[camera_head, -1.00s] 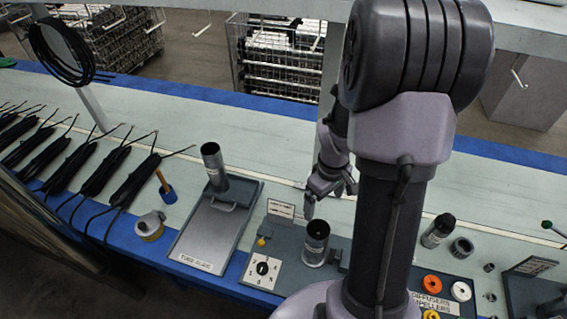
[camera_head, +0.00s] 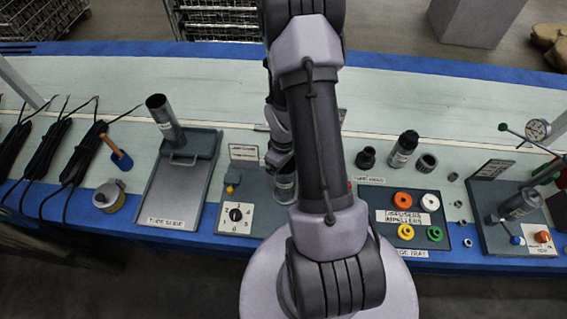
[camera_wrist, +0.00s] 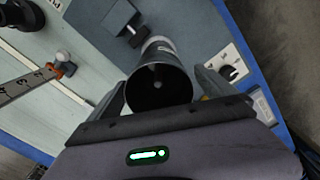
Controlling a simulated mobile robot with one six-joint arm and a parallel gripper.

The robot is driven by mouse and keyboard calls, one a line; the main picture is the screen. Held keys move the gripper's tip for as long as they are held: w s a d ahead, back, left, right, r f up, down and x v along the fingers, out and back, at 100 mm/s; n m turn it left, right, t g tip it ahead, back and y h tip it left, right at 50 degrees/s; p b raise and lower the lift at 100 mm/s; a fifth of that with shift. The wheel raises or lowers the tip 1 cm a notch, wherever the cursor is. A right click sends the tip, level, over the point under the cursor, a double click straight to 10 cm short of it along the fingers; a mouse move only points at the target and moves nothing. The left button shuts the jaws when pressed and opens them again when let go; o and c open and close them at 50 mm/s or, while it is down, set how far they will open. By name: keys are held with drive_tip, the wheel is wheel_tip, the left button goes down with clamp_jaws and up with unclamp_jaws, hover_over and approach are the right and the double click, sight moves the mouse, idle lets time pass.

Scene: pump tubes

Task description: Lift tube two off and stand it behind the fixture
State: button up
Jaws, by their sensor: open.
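A grey open-topped tube (camera_head: 285,187) stands on the dark fixture with the dial (camera_head: 235,214), partly hidden behind my arm in the head view. In the wrist view I look into the dark mouth of a tube (camera_wrist: 158,82) lying between my two fingers. My gripper (camera_wrist: 160,92) is open, with one finger on each side of the tube; I cannot tell whether either touches it. In the head view, my arm hides most of the gripper. I cannot read a number on this tube.
Left of the fixture is a tray labelled tube slide (camera_head: 172,200), with another tube (camera_head: 164,118) standing at its back. To the right are a dark cylinder (camera_head: 403,150), a parts tray (camera_head: 390,222) and a clamp fixture (camera_head: 490,215). The bench strip behind the fixture looks mostly clear.

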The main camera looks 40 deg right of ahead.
drive_tip(key=c, duration=2)
drive_tip(key=o, duration=1.1)
drive_tip(key=c, duration=0.9)
drive_tip(key=shift+r, duration=0.2)
drive_tip(key=shift+c, duration=0.2)
drive_tip(key=shift+r+p, duration=0.35)
drive_tip(key=shift+p, duration=0.05)
drive_tip(key=shift+r, duration=0.1)
wheel_tip(320, 180, up, 19)
drive_tip(key=p, duration=1.4)
